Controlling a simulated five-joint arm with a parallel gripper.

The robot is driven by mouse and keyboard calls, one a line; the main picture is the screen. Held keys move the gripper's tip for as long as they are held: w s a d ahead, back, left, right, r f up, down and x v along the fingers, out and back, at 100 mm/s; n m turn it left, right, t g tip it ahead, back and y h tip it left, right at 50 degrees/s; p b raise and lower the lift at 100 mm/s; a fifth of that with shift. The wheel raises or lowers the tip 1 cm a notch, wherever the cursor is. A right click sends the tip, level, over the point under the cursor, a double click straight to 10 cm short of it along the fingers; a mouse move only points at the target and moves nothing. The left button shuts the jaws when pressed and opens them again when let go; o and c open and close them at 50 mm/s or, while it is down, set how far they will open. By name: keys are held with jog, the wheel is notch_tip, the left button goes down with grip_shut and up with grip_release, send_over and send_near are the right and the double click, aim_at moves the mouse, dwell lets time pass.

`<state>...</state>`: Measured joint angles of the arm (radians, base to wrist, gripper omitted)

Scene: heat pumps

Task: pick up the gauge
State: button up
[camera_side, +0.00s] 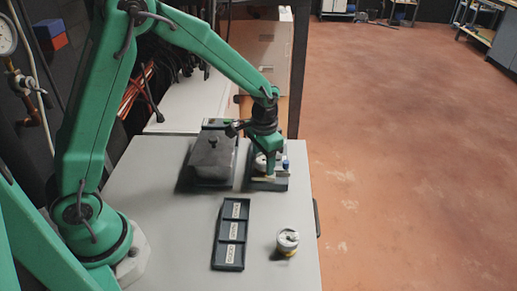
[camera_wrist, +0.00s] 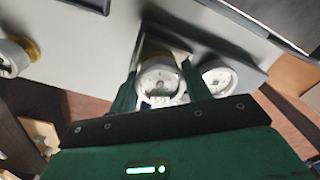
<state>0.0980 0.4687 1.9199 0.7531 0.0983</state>
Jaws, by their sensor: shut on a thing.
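My gripper (camera_side: 267,162) reaches down at the far right part of the table, beside a dark case. In the wrist view my gripper (camera_wrist: 160,72) has its green fingers on either side of a round white-faced gauge (camera_wrist: 158,80), shut on it. In the side view that gauge (camera_side: 261,160) is partly hidden by the gripper. A second white gauge (camera_wrist: 217,76) is close to the right of the held one in the wrist view. Another gauge with a yellowish base (camera_side: 288,239) stands on the table's front right; a similar one shows at the wrist view's left edge (camera_wrist: 12,58).
A dark tray with three labelled compartments (camera_side: 231,255) lies empty on the table. The dark case (camera_side: 212,160) is left of my gripper. A small blue-topped item (camera_side: 286,164) is at its right. The table's front left (camera_side: 180,255) is clear.

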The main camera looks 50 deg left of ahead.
aim_at(264, 158)
jog(key=shift+r, duration=0.1)
jog(key=shift+r, duration=0.4)
notch_tip(264, 158, up, 3)
jog(key=shift+w+r, duration=0.1)
jog(key=s+d+r, duration=0.7)
jog(key=d, duration=0.2)
jog(key=shift+d, duration=0.2)
jog(key=shift+s+f, duration=0.15)
jog(key=s+d+f+n, duration=0.1)
jog(key=s+f+n, duration=0.1)
jog(key=s, duration=0.5)
jog(key=s+d+f+n, duration=0.2)
jog(key=s+f+n, duration=0.1)
jog(key=s+f, duration=0.2)
jog(key=s, duration=0.2)
jog(key=shift+s+f, duration=0.3)
jog(key=shift+d+f, duration=0.1)
jog(key=shift+f, duration=0.05)
